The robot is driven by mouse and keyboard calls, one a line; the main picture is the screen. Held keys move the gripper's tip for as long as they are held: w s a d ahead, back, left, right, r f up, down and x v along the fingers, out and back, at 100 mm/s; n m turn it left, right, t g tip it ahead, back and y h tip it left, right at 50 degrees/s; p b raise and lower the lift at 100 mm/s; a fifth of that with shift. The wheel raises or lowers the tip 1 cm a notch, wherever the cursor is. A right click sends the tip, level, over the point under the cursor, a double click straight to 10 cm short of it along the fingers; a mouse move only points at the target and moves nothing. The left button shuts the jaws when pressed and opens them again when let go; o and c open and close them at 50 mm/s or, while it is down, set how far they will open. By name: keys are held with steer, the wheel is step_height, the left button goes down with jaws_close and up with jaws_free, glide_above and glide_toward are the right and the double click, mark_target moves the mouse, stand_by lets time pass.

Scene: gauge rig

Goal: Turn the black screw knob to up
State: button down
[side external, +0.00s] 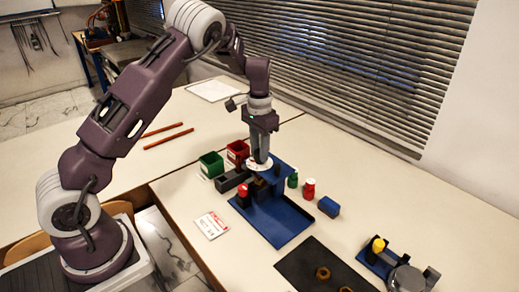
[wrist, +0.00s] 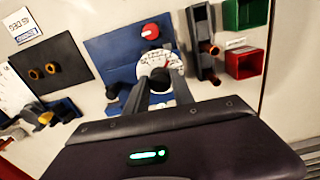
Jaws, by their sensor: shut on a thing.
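The blue gauge rig (side external: 283,222) stands on the table, with its blue base also in the wrist view (wrist: 112,52). A white dial gauge (wrist: 153,56) with dark markings sits on it. My gripper (wrist: 161,90) points down at the rig, its fingers on either side of a black knob (wrist: 160,79) just in front of the dial. It is shut on this knob. The fingers hide the knob's sides, and its pointing direction cannot be read. In the side view my gripper (side external: 262,160) covers the knob and part of the dial.
A red knob (wrist: 150,31) is beside the dial. Green (side external: 211,164) and red (side external: 238,152) bins stand behind the rig. A dark mat (side external: 305,262) lies in front.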

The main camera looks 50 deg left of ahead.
steer(key=n, duration=1.3)
steer(key=shift+n, duration=0.4)
steer(key=n, duration=1.3)
steer(key=shift+n, duration=0.3)
steer(key=c, duration=1.1)
jaws_free()
